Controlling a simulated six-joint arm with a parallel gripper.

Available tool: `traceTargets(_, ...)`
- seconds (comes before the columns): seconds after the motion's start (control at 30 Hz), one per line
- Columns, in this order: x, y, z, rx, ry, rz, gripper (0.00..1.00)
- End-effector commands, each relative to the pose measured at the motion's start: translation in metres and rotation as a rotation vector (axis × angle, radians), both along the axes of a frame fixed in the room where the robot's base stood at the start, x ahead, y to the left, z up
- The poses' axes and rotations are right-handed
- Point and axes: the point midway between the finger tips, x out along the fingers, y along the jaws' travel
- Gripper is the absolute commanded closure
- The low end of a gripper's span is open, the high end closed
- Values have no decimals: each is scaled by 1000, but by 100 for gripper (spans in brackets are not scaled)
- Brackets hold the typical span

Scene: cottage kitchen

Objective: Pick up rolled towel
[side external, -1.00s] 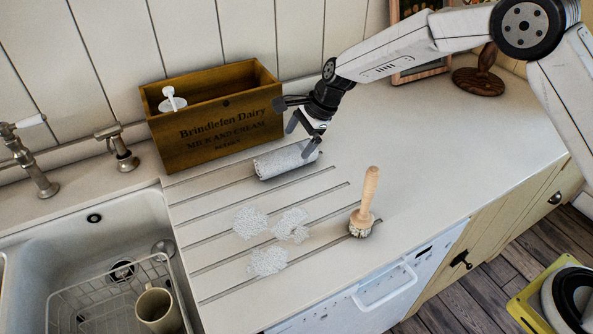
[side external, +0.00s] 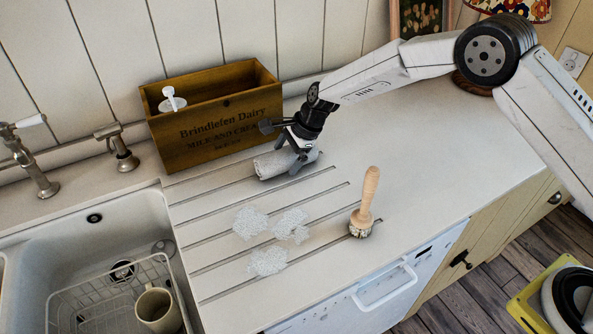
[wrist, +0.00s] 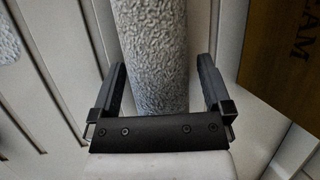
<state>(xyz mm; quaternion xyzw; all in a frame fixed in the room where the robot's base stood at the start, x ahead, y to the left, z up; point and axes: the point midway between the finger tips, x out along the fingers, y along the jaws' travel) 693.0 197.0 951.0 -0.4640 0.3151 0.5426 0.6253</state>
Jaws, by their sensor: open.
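The rolled towel (side external: 270,166) is a pale grey, textured cylinder lying on the grooved drainboard in front of the wooden crate. My gripper (side external: 296,168) is over its right half, pointing down, with its fingers low at the towel. In the wrist view the towel (wrist: 155,50) runs up the picture between the two dark fingers of my gripper (wrist: 160,85). The fingers stand apart on either side of it, with a narrow gap visible at each side. Part of the towel is hidden behind my gripper in the side view.
The wooden crate (side external: 215,130) stands close behind the towel and also shows in the wrist view (wrist: 285,60). A wooden-handled brush (side external: 367,200) stands upright at the right. Several white foam patches (side external: 268,261) lie in front. The sink (side external: 60,225) is at the left.

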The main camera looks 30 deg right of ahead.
Motion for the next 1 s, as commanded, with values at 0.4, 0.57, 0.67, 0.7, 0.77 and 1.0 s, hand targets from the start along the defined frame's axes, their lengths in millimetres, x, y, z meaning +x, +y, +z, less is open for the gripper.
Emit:
traceTargets(0.4,0,1,-2,0,0,0,0)
traceTargets(0.57,0,1,-2,0,0,0,6)
traceTargets(0.67,0,1,-2,0,0,0,38)
traceTargets(0.7,0,1,-2,0,0,0,51)
traceTargets(0.77,0,0,-2,0,0,0,70)
traceTargets(1.0,1,1,-1,0,-1,0,72)
